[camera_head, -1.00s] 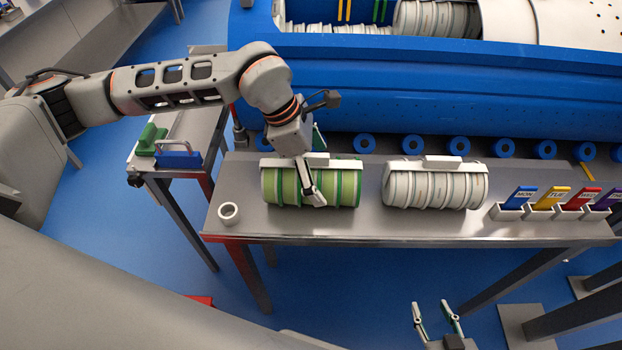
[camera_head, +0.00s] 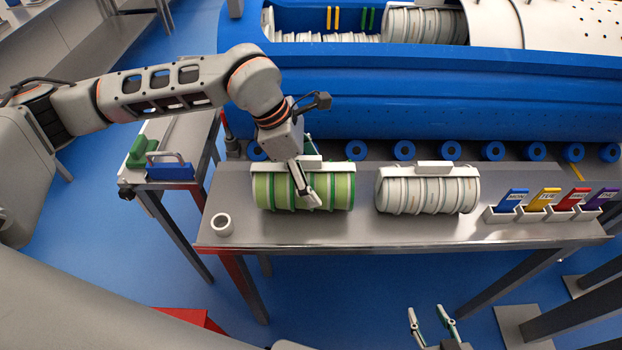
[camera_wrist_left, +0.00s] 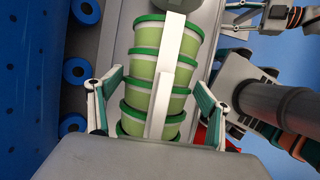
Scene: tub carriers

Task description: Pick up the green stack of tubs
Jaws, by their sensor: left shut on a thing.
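The green stack of tubs (camera_head: 334,189) lies on its side in a white carrier with a bar along its top, over the left part of the steel table (camera_head: 420,232). My left gripper (camera_head: 309,172) is shut across the middle of this stack, one finger on its near side and the other mostly hidden behind. In the left wrist view the fingers flank the green tubs (camera_wrist_left: 146,68) and the white bar (camera_wrist_left: 167,65). I cannot tell any gap between stack and table. My right gripper (camera_head: 431,316) is open and empty at the bottom, in front of the table.
A white stack of tubs (camera_head: 428,190) lies just right of the green one. A white ring (camera_head: 222,224) is at the table's left corner. Coloured day tags (camera_head: 546,199) stand at the right. A blue machine (camera_head: 430,100) runs behind; a side table (camera_head: 178,187) is at left.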

